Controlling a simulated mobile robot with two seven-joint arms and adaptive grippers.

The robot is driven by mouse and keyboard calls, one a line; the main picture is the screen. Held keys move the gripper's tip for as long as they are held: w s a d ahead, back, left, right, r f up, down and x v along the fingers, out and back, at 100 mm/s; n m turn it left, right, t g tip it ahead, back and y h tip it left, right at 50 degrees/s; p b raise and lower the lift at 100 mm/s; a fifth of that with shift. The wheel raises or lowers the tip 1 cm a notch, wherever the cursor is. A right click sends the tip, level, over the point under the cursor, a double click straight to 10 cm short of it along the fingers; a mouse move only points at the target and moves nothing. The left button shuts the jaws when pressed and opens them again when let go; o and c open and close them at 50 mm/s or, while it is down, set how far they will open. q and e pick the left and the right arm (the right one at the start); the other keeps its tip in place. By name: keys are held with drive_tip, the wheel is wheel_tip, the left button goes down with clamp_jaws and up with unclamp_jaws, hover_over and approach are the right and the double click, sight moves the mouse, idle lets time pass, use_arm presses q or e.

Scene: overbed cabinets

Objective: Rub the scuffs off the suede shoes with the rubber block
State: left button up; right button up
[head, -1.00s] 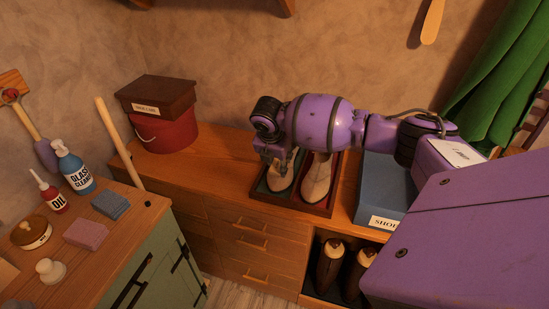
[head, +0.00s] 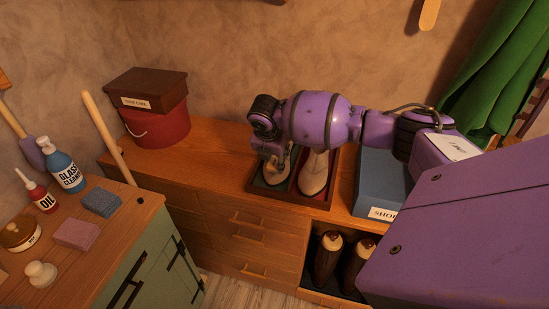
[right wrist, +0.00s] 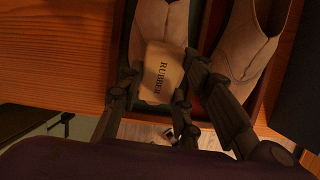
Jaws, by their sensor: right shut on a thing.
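A pair of pale suede shoes lies side by side in a dark tray (head: 290,207) on the wooden cabinet top. The left shoe (head: 274,177) is partly hidden by my right gripper (head: 274,155). In the right wrist view, my right gripper is shut on a cream rubber block (right wrist: 163,68) marked RUBBER. The block is over the toe end of the left shoe (right wrist: 164,22), beside the right shoe (right wrist: 248,42). I cannot tell whether it touches the suede. Scuffs are not discernible. My left gripper is not in view.
A blue box (head: 378,185) stands close right of the tray. A red tub (head: 158,128) with a brown box (head: 146,90) on it stands back left. Bottles and cloths stand on the green cabinet (head: 150,265) at left. Cabinet top left of the tray is clear.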

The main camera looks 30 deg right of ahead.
drive_tip(key=shift+w+d+f, duration=0.1)
drive_tip(key=shift+f, duration=0.3)
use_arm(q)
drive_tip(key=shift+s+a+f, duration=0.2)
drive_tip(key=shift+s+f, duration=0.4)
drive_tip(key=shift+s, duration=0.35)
use_arm(e)
drive_tip(key=shift+f, duration=0.2)
